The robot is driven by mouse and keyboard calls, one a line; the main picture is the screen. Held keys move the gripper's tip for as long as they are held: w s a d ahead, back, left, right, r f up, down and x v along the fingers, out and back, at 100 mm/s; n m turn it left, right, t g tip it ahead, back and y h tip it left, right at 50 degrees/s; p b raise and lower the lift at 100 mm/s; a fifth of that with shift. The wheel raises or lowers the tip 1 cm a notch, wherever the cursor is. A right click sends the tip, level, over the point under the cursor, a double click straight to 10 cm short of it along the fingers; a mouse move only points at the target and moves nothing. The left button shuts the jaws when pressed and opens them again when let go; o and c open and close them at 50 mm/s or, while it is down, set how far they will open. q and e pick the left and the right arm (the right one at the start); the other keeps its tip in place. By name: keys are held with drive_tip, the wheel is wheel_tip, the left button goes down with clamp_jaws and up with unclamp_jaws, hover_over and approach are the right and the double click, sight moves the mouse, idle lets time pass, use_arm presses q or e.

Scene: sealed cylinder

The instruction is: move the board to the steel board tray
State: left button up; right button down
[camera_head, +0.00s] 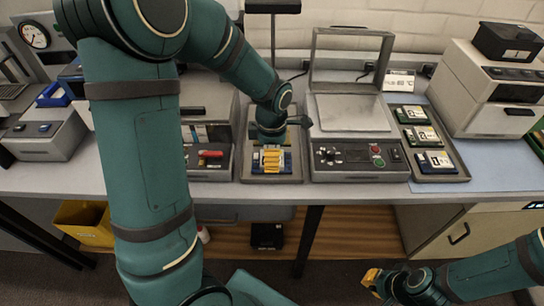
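My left gripper (270,158) points down over a grey tray or fixture at the middle of the bench, its yellow fingers seen from above. A small dark blue board (288,167) shows in part beneath and beside the fingers; the rest is hidden. I cannot tell whether the fingers grip it. A steel board tray (458,178) at the right holds three boards with white labels: one at the back (411,114), one in the middle (422,136) and one in front (434,161). My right gripper (372,280) is low, in front of the bench; its finger opening is unclear.
A machine with an open lid (350,50) and a button panel (377,149) stands between the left gripper and the steel tray. A beige printer-like box (490,95) stands behind right. A blue mat (500,170) is clear at the right front. A thin post rises behind the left gripper.

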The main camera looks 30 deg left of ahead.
use_arm(q)
wheel_tip(320, 180, up, 10)
drive_tip(key=p, duration=0.2)
use_arm(e)
drive_tip(key=shift+w+r, duration=0.2)
drive_tip(key=shift+r, duration=0.35)
drive_tip(key=shift+w+r, duration=0.15)
drive_tip(key=shift+r, duration=0.4)
use_arm(q)
drive_tip(key=shift+f, duration=0.1)
